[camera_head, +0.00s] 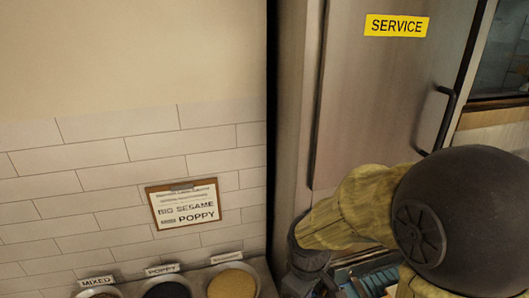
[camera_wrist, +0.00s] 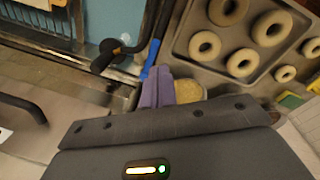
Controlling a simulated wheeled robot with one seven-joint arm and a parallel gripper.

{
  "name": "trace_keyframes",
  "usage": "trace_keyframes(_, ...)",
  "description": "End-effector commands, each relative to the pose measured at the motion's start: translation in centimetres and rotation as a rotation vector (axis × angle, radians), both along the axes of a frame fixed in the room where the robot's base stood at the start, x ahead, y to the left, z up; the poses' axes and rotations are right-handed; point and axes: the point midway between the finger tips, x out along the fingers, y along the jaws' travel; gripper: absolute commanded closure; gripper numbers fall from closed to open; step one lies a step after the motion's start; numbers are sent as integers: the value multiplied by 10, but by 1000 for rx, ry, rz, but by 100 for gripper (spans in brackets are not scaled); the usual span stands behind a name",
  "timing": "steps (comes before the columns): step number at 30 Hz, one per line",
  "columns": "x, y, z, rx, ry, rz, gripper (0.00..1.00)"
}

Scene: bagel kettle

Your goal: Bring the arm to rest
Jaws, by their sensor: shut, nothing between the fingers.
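My gripper (camera_wrist: 157,85) shows in the wrist view with its purple fingers together and nothing between them. The fingers reach in front of a small container with tan contents (camera_wrist: 188,91). I cannot tell whether they touch it. In the head view, my arm is bent at the lower right in front of a metal door (camera_head: 385,110), and my fingers cannot be made out there.
In the wrist view, a tray (camera_wrist: 182,42) of several bagels lies at upper right. A blue-handled tool (camera_wrist: 150,72) and a black handle (camera_wrist: 105,60) are near my fingers. In the head view, bowls labelled mixed and poppy (camera_head: 167,291) and a yellow-filled bowl (camera_head: 232,284) stand lower left.

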Motion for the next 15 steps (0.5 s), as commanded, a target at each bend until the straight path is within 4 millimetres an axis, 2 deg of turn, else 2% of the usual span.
trace_keyframes(1, -6, -16, 2, 39, -36, -177, 100)
trace_keyframes(3, -13, -33, 3, 94, -84, -411, 100)
trace_keyframes(6, -20, -51, 4, 155, -135, -663, 100)
trace_keyframes(9, -24, -59, 5, 186, -161, -791, 100)
trace_keyframes(15, -24, -60, 4, 193, -165, -817, 100)
